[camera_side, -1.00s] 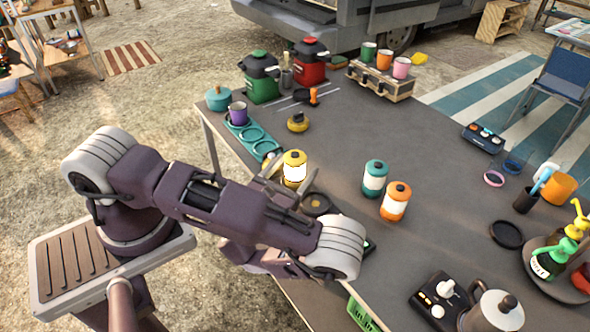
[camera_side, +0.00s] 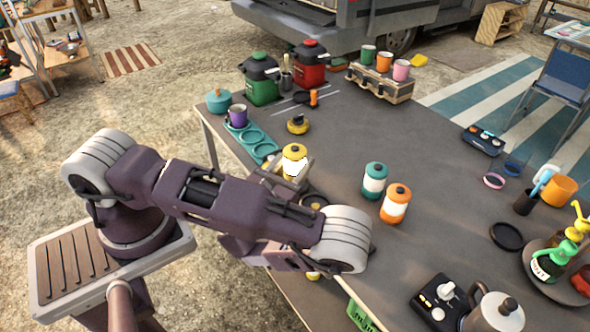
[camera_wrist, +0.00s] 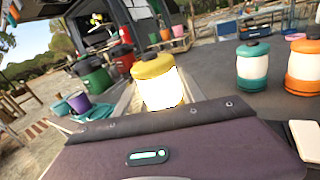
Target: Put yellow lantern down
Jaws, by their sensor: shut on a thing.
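The yellow lantern (camera_side: 294,161), with a yellow cap and a glowing white body, is upright at the near left part of the table. It also shows in the wrist view (camera_wrist: 158,82), between my fingers. My gripper (camera_side: 292,174) is shut on the lantern; my arm hides part of the fingers. I cannot tell whether the lantern's base touches the table. A dark round disc (camera_side: 315,201) with a yellowish middle lies just right of and nearer than the lantern, partly hidden by my arm.
A teal lantern (camera_side: 374,180) and an orange lantern (camera_side: 396,203) stand to the right. A teal tray (camera_side: 252,137) with a purple cup (camera_side: 238,116) lies behind left. A yellow-and-black item (camera_side: 298,124) sits behind. The table's middle (camera_side: 430,155) is clear.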

